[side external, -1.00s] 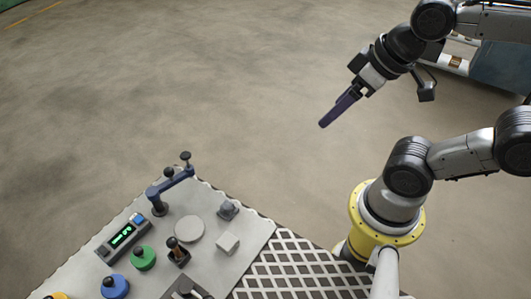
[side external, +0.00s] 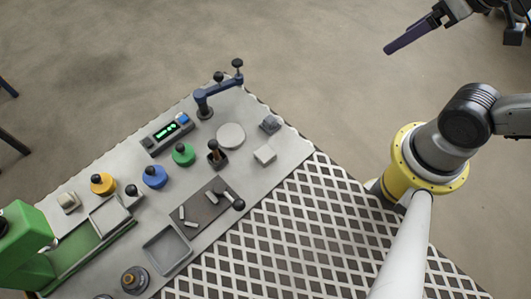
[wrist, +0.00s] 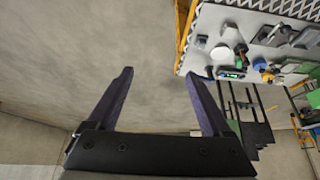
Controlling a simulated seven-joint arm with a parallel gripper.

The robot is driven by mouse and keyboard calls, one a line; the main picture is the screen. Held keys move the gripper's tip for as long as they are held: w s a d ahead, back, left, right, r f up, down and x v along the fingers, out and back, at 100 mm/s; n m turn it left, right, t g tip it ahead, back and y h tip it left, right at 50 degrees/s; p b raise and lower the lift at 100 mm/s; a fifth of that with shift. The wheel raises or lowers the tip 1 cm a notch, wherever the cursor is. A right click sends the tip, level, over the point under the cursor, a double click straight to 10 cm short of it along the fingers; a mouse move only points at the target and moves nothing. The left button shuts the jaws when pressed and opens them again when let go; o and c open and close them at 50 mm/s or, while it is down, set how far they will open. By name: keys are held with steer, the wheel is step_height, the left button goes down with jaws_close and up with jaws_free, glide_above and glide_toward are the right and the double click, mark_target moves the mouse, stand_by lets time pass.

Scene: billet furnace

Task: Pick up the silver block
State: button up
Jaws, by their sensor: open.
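A pale, light-grey block (side external: 265,155) sits near the right end of the grey work table in the side view. A darker grey block (side external: 270,124) with a raised top stands just behind it. I cannot tell for certain which is the silver block. My gripper (wrist: 160,76) is open and empty in the wrist view, with bare floor between its two dark purple fingers. In the side view my gripper (side external: 390,50) is at the top right, well away from both blocks. In the wrist view the table (wrist: 245,55) lies at the upper right, its items small.
A round pale disc (side external: 230,136) and a blue lever arm (side external: 218,88) stand near the blocks. A dark joystick (side external: 216,153), coloured knobs, a dark plate (side external: 210,207) with small cylinders and an empty tray (side external: 167,249) fill the table. White lattice (side external: 300,225) borders it.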

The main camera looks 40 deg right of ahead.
stand_by(0.8)
steer(key=w+a+r+n, duration=0.2)
steer(key=w+n, duration=0.3)
steer(key=n, duration=0.1)
steer(key=n+g+y, duration=0.2)
steer(key=n+g, duration=0.4)
steer(key=n, duration=0.6)
glide_above(265, 153)
steer(key=d, duration=0.2)
step_height(265, 153, down, 18)
steer(key=f, duration=0.4)
steer(key=a+f, duration=0.1)
steer(key=f, duration=0.7)
steer(key=shift+a+f, duration=0.35)
steer(key=shift+a, duration=0.05)
